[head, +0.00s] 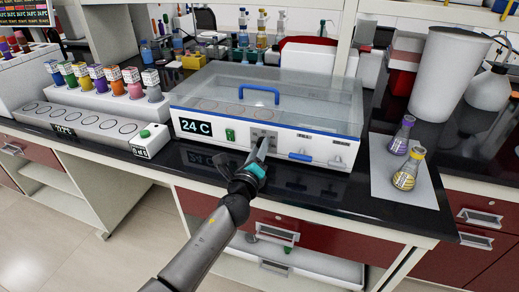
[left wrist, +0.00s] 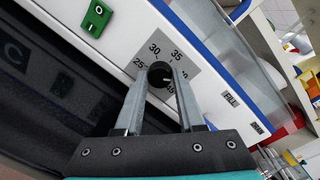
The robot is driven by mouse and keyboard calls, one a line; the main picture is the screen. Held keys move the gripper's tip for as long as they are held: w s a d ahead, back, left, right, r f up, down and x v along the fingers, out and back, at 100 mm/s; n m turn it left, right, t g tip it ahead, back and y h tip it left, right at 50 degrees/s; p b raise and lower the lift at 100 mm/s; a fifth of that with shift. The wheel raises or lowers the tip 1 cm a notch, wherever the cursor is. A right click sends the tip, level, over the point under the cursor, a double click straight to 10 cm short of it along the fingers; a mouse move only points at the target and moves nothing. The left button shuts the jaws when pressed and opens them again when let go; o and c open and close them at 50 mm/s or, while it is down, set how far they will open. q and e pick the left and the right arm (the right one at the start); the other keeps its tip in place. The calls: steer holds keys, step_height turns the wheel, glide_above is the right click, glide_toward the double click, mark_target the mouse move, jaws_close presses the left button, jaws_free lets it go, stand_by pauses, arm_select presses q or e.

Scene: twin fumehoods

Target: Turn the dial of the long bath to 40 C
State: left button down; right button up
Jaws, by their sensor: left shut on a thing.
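The long bath (head: 330,147) is a white box with a clear lid and a blue handle; its display (head: 196,127) reads 24 C. Its black dial (left wrist: 160,74) sits on a grey scale plate (left wrist: 192,68) marked 25, 30, 35 and 45, with a label between partly covered by a finger. My left gripper (head: 261,151) reaches the front panel at the dial. In the left wrist view its fingers (left wrist: 161,88) are shut on the dial from both sides. The dial's pointer setting is hard to read. My right gripper is not in view.
A green switch (left wrist: 97,18) is left of the dial, and FILL and drain labels are to the right. A long block (head: 85,127) with several round openings is on the left. Two flasks stand on a white mat (head: 388,184) at right. Drawers are below the black bench.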

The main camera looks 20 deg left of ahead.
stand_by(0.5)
arm_select(q)
steer(key=c, duration=0.5)
jaws_free()
steer(key=shift+s, duration=0.1)
steer(key=s, duration=1.5)
steer(key=shift+d+r+p, duration=0.15)
steer(key=shift+d+p, duration=0.05)
steer(key=shift+p, duration=0.2)
